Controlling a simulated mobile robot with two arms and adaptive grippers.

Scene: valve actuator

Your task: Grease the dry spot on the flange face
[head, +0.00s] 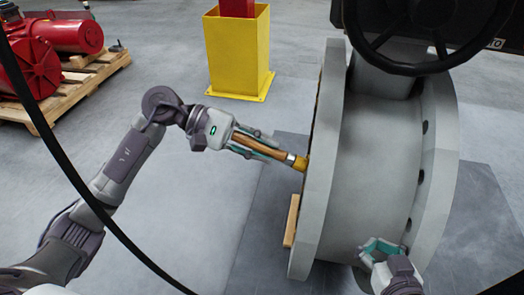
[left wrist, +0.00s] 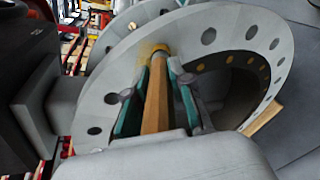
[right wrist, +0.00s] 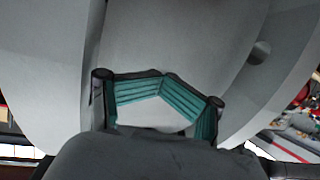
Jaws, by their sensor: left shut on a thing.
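My left gripper (head: 262,146) is shut on the wooden handle of a brush (head: 250,140), which also shows in the left wrist view (left wrist: 156,105). The brush's yellow end (head: 301,163) is at the face of the grey flange (head: 323,150); I cannot tell whether it presses on it. In the left wrist view the flange face (left wrist: 205,30) is a ring with bolt holes, and a yellow smear (left wrist: 148,48) shows by the brush end. My right gripper (head: 381,248) is beside the lower valve body (head: 375,160); nothing shows between its teal fingers (right wrist: 163,85).
A black handwheel (head: 405,65) sits over the valve. A yellow post base (head: 238,60) stands behind. Red machinery (head: 50,55) rests on a wooden pallet at the left. A wooden block (head: 292,220) lies under the flange.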

